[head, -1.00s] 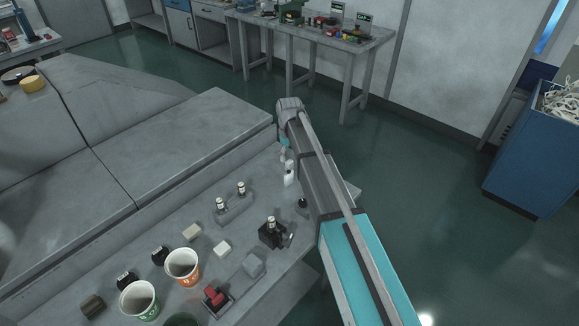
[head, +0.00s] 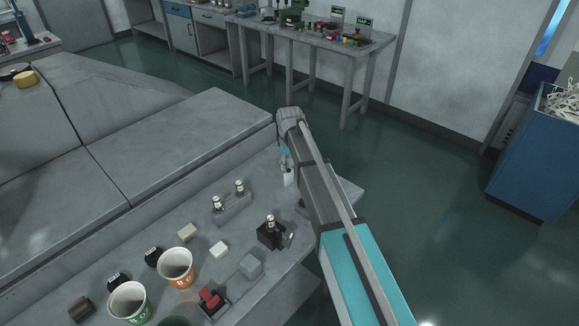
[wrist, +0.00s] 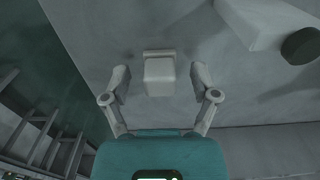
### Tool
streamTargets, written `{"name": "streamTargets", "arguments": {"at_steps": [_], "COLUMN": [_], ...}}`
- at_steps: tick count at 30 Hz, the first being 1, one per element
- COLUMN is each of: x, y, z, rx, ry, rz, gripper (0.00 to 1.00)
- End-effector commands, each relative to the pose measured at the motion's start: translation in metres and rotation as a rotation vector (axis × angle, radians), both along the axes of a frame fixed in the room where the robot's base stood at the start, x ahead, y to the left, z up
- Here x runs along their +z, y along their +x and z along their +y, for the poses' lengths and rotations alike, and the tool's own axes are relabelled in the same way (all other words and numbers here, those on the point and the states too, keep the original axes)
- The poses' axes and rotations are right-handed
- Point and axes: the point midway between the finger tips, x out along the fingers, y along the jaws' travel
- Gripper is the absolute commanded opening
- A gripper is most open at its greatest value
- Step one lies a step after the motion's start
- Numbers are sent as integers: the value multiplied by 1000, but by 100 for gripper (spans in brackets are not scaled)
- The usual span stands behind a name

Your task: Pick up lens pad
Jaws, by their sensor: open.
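In the wrist view a small pale block (wrist: 159,76), which looks like the lens pad, lies on the grey bench with a thin flat bar at its far edge. My gripper (wrist: 160,84) is open, with one finger on each side of the block and a gap on both sides. Nothing is held. In the head view my gripper (head: 287,165) points down over the right end of the bench and is partly hidden by my arm. I cannot clearly pick out the pad there.
On the bench (head: 325,218) stand an orange-marked cup (head: 176,268), a green-marked cup (head: 130,302), a holder with vials (head: 231,207), a black fixture (head: 271,233) and pale blocks (head: 219,249). The wrist view shows a dark round piece (wrist: 300,46) at upper right.

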Motion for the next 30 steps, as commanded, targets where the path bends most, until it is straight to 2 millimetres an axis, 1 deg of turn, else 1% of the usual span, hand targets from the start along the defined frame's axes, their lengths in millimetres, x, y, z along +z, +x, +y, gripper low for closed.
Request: {"name": "streamTargets", "arguments": {"at_steps": [11, 14, 15, 23, 25, 26, 30], "x": [0, 0, 0, 0, 0, 0, 0], "y": [0, 0, 0, 0, 0, 0, 0], "z": [0, 0, 0, 0, 0, 0, 0], "rx": [0, 0, 0, 0, 0, 0, 0], "ry": [0, 0, 0, 0, 0, 0, 0], "rz": [0, 0, 0, 0, 0, 0, 0], "gripper": [77, 60, 53, 5, 3, 0, 0]}}
